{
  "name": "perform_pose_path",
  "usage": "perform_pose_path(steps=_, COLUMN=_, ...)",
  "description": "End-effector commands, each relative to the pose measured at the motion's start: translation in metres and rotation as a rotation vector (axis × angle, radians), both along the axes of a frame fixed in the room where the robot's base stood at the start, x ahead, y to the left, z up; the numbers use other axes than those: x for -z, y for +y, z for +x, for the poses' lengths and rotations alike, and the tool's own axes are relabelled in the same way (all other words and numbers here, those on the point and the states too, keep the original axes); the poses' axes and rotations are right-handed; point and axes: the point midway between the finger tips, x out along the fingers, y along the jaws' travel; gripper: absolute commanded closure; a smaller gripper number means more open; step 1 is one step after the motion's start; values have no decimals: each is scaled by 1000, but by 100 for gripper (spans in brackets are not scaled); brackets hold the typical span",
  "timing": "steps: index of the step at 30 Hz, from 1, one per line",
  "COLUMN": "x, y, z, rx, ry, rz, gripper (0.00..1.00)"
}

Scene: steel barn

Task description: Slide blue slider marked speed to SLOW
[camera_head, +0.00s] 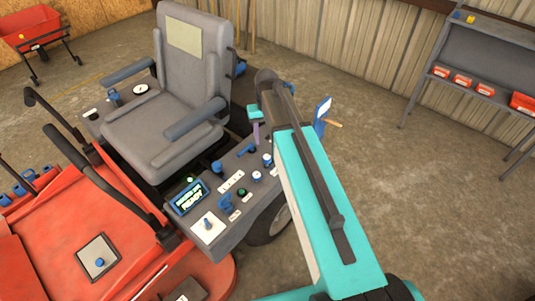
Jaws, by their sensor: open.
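The console (262,188) right of the seat carries several small blue controls. One is an upright blue control (226,202) beside the display, with a small white label by it. Another is a blue lever or knob (246,150) farther back. A white plate (208,230) at the front has a small blue-tipped control on it. The lettering is too small to read, so I cannot tell which control is the speed slider or where it is set. My turquoise arm crosses the right side of the console and hides part of it.
A grey seat (155,110) with armrests stands left of the console. Red machine bodywork (70,225) fills the lower left. A shelf (480,55) with red bins is at the right; the floor before it is clear.

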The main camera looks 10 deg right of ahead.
Motion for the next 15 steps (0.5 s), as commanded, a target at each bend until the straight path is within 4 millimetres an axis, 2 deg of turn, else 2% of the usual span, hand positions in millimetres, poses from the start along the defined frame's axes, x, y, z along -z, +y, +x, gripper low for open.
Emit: perform_pose_path(steps=15, x=55, y=-1, z=0, rx=1, ry=2, rz=0, gripper=52)
